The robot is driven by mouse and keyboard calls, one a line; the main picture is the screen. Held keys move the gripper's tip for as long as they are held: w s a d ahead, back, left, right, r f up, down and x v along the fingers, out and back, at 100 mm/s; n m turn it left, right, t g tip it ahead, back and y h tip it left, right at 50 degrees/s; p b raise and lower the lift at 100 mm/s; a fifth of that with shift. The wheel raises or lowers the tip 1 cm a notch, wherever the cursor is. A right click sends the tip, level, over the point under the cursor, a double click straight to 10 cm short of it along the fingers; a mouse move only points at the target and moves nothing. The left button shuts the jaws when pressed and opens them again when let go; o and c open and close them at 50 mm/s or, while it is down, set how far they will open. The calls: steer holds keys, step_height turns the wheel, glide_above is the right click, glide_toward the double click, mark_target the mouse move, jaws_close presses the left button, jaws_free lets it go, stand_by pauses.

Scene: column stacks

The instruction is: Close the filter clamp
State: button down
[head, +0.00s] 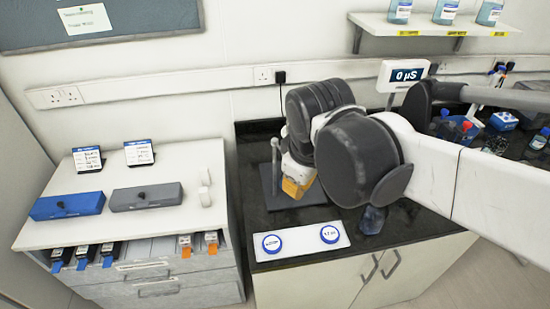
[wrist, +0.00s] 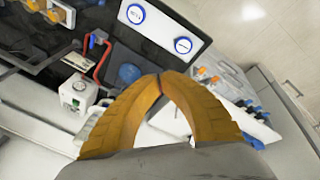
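My gripper (head: 297,187) shows orange fingers in the head view, above the black counter beside a grey stand with an upright rod (head: 275,165). In the wrist view my gripper (wrist: 161,82) has its yellow fingertips together, with nothing seen between them. A red bent bar (wrist: 101,60) with a blue part stands left of the fingertips, apart from them, next to a white box with a dial (wrist: 78,92). I cannot tell for sure whether the red bar is the filter clamp. In the head view my arm hides this area.
A white plate (head: 300,241) with two blue discs lies at the counter front, with a clear bluish vessel (head: 372,220) beside it. A meter reading 0 µS (head: 405,75) stands behind my arm. A white drawer unit (head: 130,220) carries a blue case (head: 67,205) and a grey case (head: 146,196).

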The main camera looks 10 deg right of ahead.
steer(key=w+a+r+n+g+h+p, duration=0.2)
steer(key=w+a+r+n+g+p, duration=0.1)
steer(key=w+a+r+n+p, duration=0.2)
steer(key=a+r+n+p, duration=0.2)
steer(key=a+n+p, duration=0.2)
steer(key=a+p, duration=0.1)
steer(key=shift+w+a+n+g, duration=0.15)
steer(key=shift+a+n+g, duration=0.15)
steer(key=shift+a+n, duration=0.15)
steer(key=d+f, duration=0.6)
steer(key=f, duration=0.4)
steer(key=shift+d+b, duration=0.2)
steer(key=shift+b, duration=0.15)
steer(key=shift+d, duration=0.15)
